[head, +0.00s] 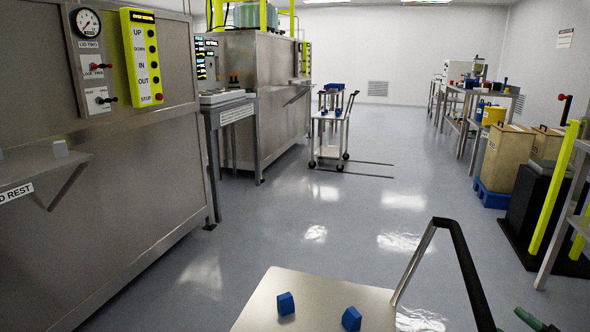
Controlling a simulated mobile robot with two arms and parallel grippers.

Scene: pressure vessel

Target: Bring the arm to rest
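Green and dark parts (540,322) show at the bottom right edge of the head view. They may be the tip of my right gripper, but they are cut off and I cannot tell whether they are open or shut. No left gripper or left arm shows. The grey steel vessel housing (110,185) fills the left side. It carries a pressure gauge (87,22), a yellow-green button panel (142,57) and a shelf (40,168) whose partly cut-off label ends in "REST".
A cart top (310,290) with two blue blocks (286,304) and a bent handle (455,240) stands close in front. Another cart (328,124) stands farther back. Bins (502,158) and a black stand (530,212) line the right. The middle floor is clear.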

